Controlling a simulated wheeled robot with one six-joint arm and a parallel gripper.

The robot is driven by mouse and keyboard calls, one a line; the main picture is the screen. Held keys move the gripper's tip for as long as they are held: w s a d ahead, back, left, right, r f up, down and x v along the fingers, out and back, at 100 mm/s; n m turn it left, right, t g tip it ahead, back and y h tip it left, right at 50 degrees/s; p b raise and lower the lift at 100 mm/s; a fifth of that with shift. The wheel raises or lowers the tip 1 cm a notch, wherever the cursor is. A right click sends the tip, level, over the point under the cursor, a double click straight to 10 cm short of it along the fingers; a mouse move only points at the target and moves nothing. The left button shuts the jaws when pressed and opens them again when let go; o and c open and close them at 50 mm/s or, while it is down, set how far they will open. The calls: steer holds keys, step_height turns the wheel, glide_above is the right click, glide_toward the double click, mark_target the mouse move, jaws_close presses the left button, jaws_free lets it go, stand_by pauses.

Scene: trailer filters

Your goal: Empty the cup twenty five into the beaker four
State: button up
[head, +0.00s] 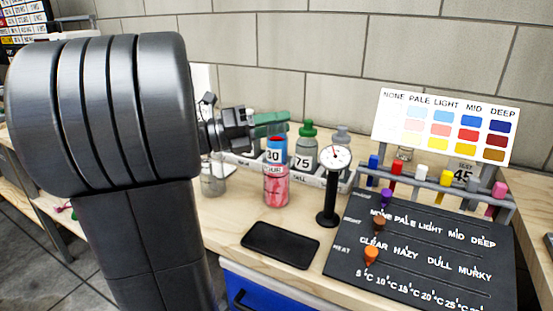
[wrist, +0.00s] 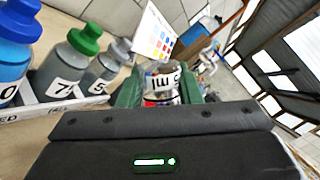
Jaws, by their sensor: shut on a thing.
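My gripper (head: 271,121) has green fingers, which also show in the wrist view (wrist: 159,92). They are shut on a clear cup (wrist: 161,72) with a partly visible label showing a 5, taken as cup twenty five. Its tilt and contents cannot be told. In the head view the fingers largely hide the cup. Beaker four (head: 276,188), its label showing "OUR", stands on the bench below the fingers and holds pinkish-red contents. A red patch shows just above it, in front of the blue bottle; I cannot tell what it is.
A blue bottle (wrist: 12,50), a green-capped bottle (head: 306,150) marked 75 and a grey-capped bottle (wrist: 103,72) stand in a rack behind. A clear jar (head: 213,180) is left of the beaker. A gauge stand (head: 328,200), black tablet (head: 281,245) and control panel (head: 420,255) lie right and in front.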

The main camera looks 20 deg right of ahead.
steer(key=shift+s+f+m+b, duration=0.15)
steer(key=shift+f+m+b, duration=0.25)
steer(key=shift+b, duration=0.7)
steer(key=shift+r, duration=0.1)
stand_by(0.5)
steer(key=r+n+p, duration=0.1)
steer(key=r+p, duration=0.1)
steer(key=p, duration=0.2)
steer(key=n+p, duration=0.1)
steer(key=p, duration=0.1)
steer(key=r+p, duration=0.1)
steer(key=p, duration=0.1)
steer(key=w+n+p, duration=0.1)
steer(key=p, duration=0.1)
steer(key=shift+d+r+n, duration=0.2)
steer(key=shift+r+n, duration=0.05)
steer(key=shift+n, duration=0.05)
steer(key=shift+f, duration=0.4)
steer(key=shift+y, duration=0.3)
steer(key=shift+r+n+p, duration=0.1)
steer(key=shift+n+p, duration=0.3)
steer(key=shift+p, duration=0.3)
